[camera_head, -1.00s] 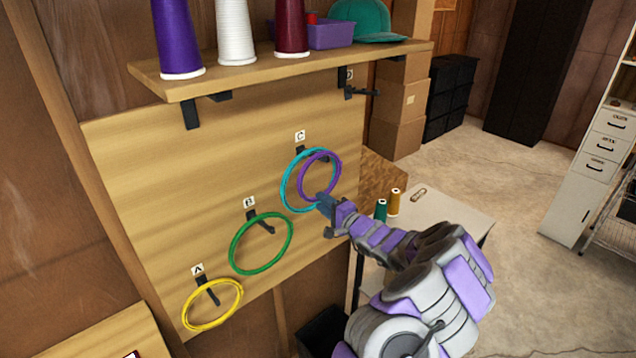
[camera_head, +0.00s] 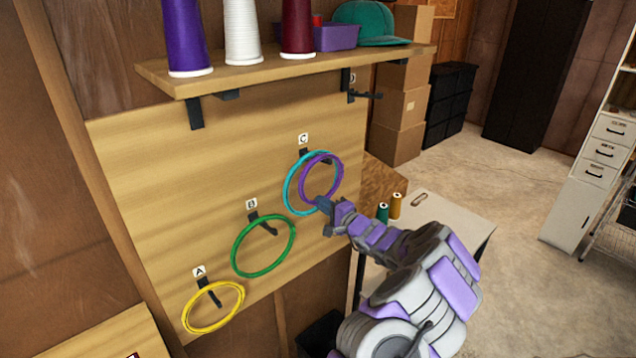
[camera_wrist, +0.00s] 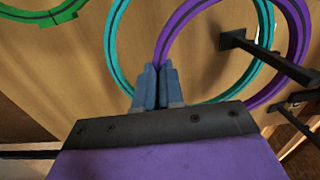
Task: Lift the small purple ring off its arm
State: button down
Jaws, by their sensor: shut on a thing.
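The small purple ring (camera_head: 339,172) hangs at the arm marked C (camera_head: 305,153), in front of a larger cyan ring (camera_head: 289,187). My gripper (camera_head: 321,203) is at the lower edge of the purple ring. In the wrist view my gripper (camera_wrist: 158,72) has its blue fingers shut on the purple ring (camera_wrist: 186,14) at its near side. The cyan ring (camera_wrist: 112,62) passes close by the fingers; whether they touch it is unclear. A dark peg arm (camera_wrist: 270,60) shows inside the purple ring's loop in the wrist view.
A green ring (camera_head: 234,255) hangs at B and a yellow ring (camera_head: 186,318) at A. Arm D (camera_head: 365,95) is empty under the shelf (camera_head: 290,68), which bears thread cones. A small table (camera_head: 450,222) with spools stands right of the board.

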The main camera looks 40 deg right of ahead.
jog(key=s+d+r+b, duration=0.1)
jog(key=s+d+r, duration=0.1)
jog(key=s, duration=0.8)
jog(key=shift+d+r, duration=0.15)
jog(key=shift+r, duration=0.3)
dwell(0.6)
